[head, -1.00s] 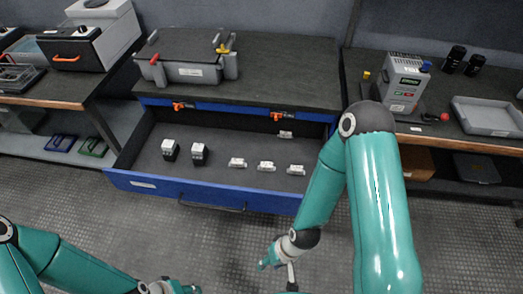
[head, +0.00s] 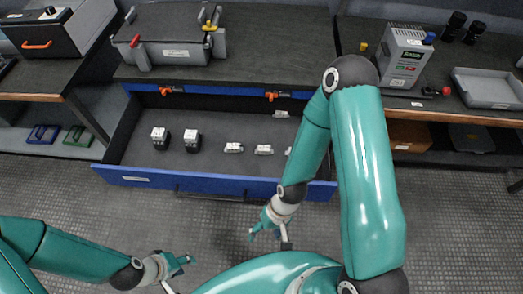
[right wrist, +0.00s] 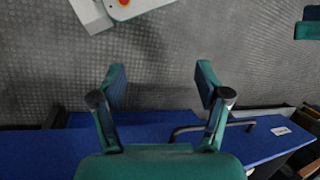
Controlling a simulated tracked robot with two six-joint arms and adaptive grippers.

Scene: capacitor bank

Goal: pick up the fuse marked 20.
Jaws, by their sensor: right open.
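Several small white fuses lie in the open blue-fronted drawer (head: 218,186): a left one (head: 233,147), a middle one (head: 264,150), a right one partly hidden by my right arm, and one further back (head: 281,114). Their markings are too small to read, so I cannot tell which is marked 20. My right gripper (head: 262,226) is in front of the drawer, over the floor. In the right wrist view my right gripper (right wrist: 160,78) is open and empty, with the blue drawer front behind it. My left gripper (head: 183,263) is low over the floor, apart from the drawer; its jaws are unclear.
Two black-and-white blocks (head: 160,138) (head: 192,140) stand in the drawer's left half. A grey case (head: 170,45) sits on the bench above. A grey device (head: 404,55) and an empty grey tray (head: 488,88) are on the right bench. The floor in front is clear.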

